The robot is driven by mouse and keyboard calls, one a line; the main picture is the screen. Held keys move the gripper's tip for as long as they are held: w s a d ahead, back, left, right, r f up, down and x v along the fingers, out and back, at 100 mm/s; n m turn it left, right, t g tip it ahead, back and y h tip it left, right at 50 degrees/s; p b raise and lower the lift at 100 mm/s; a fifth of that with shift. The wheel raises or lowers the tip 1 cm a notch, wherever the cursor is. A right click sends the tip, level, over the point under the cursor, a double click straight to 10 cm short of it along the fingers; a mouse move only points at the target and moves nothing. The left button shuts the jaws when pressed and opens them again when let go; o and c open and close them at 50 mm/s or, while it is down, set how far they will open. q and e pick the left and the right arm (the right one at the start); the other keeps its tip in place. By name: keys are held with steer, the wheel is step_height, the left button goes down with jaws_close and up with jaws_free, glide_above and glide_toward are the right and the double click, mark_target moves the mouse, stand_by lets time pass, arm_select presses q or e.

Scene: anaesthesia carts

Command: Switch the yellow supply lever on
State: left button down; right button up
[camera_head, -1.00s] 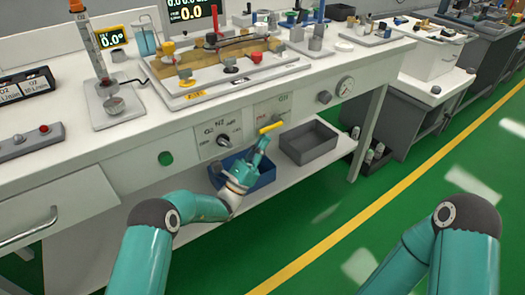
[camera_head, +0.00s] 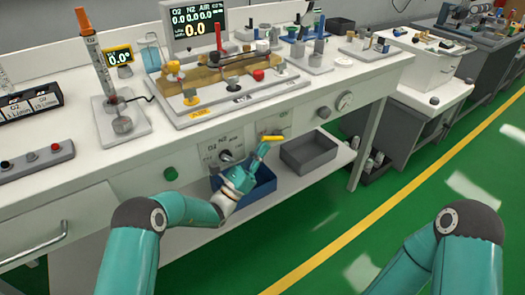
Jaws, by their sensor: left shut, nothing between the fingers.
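The yellow lever (camera_head: 273,138) is on the white front panel of the bench, right of the dark selector knob (camera_head: 226,156). It lies nearly level in the picture. My left gripper (camera_head: 262,149) is shut and empty, just below the lever's left part. Its tip is very close to the lever; I cannot tell whether they touch. The gripper hides part of the panel around the lever's mount. My right arm comes in at the lower right, but its gripper is out of view.
A blue bin (camera_head: 262,182) and a grey bin (camera_head: 308,153) stand on the shelf below the panel. A pressure gauge (camera_head: 345,101) and a round knob (camera_head: 324,112) are farther right on the panel. The green floor on the right is clear.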

arm_select(q)
steer(key=shift+f, duration=0.1)
arm_select(e)
steer(key=shift+f, duration=0.1)
arm_select(q)
steer(key=v, duration=1.3)
steer(key=shift+s+a+r+b, duration=0.15)
steer(key=shift+s+r+b, duration=0.2)
steer(key=shift+b, duration=0.1)
arm_select(e)
steer(key=shift+s+f, duration=0.25)
steer(key=shift+f, duration=0.1)
steer(key=shift+c, duration=0.3)
